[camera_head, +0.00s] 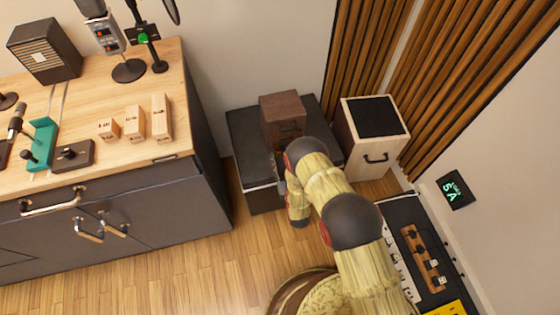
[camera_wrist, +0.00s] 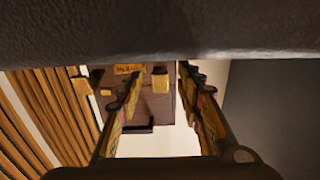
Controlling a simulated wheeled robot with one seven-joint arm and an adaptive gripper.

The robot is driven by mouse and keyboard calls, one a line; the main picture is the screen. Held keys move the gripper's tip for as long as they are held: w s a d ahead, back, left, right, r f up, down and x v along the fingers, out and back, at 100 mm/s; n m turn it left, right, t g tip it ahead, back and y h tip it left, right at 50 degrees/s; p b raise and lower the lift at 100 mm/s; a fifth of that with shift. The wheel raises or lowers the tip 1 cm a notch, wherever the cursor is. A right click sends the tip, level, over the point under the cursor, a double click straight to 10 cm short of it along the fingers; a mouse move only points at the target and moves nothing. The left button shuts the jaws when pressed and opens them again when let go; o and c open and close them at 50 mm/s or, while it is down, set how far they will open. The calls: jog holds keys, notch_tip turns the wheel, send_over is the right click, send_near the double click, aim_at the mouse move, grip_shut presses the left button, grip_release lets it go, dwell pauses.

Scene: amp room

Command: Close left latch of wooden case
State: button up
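The dark brown wooden case (camera_head: 282,112) stands on a black cabinet against the wall in the head view, its lower front partly covered by my arm. In the wrist view its brown face (camera_wrist: 147,97) shows beyond my fingers, with a brass plate (camera_wrist: 128,69) and a brass piece like a latch (camera_wrist: 160,82). I cannot tell whether that piece is the left latch, or its position. My gripper (camera_wrist: 160,80) has its two fingers spread, with nothing held between them. In the head view my gripper (camera_head: 280,168) is low before the case, mostly hidden by my arm.
The black cabinet (camera_head: 248,140) bears the case. A pale wooden box with a black top (camera_head: 372,147) stands close on the right. A wooden-topped desk (camera_head: 110,90) is at left. A dark grey surface (camera_wrist: 160,30) fills the wrist view's top. Floor (camera_head: 215,265) is clear between desk and arm.

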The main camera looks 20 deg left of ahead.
jog(key=shift+c, duration=1.4)
grip_shut()
